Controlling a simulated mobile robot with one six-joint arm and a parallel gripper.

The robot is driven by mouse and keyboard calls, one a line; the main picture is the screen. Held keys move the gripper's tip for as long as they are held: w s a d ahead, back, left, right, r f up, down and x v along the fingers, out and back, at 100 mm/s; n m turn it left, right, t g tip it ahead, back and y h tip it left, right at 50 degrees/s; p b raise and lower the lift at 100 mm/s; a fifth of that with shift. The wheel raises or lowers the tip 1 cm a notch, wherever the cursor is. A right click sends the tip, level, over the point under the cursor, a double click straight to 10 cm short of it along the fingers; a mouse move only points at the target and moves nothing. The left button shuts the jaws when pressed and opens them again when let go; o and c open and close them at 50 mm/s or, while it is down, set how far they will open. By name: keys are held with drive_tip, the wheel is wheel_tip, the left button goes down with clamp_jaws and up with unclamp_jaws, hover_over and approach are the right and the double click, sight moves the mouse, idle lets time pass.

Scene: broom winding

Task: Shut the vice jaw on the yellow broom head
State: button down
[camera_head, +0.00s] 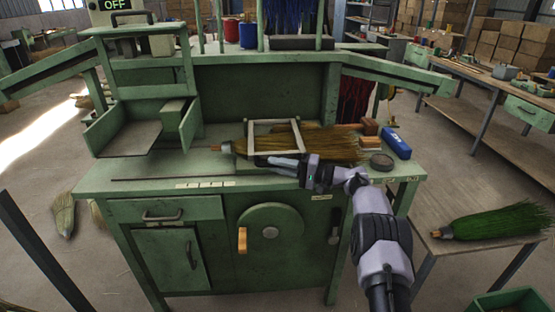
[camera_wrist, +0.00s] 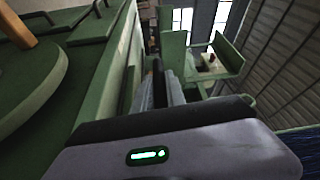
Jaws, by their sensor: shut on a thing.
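The yellow broom head (camera_head: 335,146) lies on the green bench top, its bristles spreading to the right and its narrow end to the left. A pale rectangular frame, the vice jaw (camera_head: 273,123), stands around and over the broom head's left part. My gripper (camera_head: 277,162) reaches in from the right at the bench's front edge. Its fingers are shut at the front bar of the vice jaw, just in front of the bristles. The exact contact is too small to see. In the wrist view, the fingers (camera_wrist: 165,92) are partly hidden by the gripper body, and the broom is not visible.
A blue box (camera_head: 396,143), a dark round tin (camera_head: 382,162) and wooden blocks (camera_head: 370,126) stand right of the broom head. A green broom (camera_head: 495,221) lies on the right table. An open green tray (camera_head: 130,138) sits left. The bench's front left is mostly clear.

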drive_tip(key=shift+f, duration=0.65)
drive_tip(key=c, duration=1.4)
unclamp_jaws()
drive_tip(key=shift+w, duration=0.15)
drive_tip(key=shift+o, duration=0.2)
drive_tip(key=shift+d+r, duration=0.1)
drive_tip(key=shift+r, duration=0.15)
drive_tip(key=p+v, duration=0.3)
drive_tip(key=v, duration=1.4)
drive_tip(key=shift+p, duration=0.4)
drive_tip(key=shift+d+f, duration=0.15)
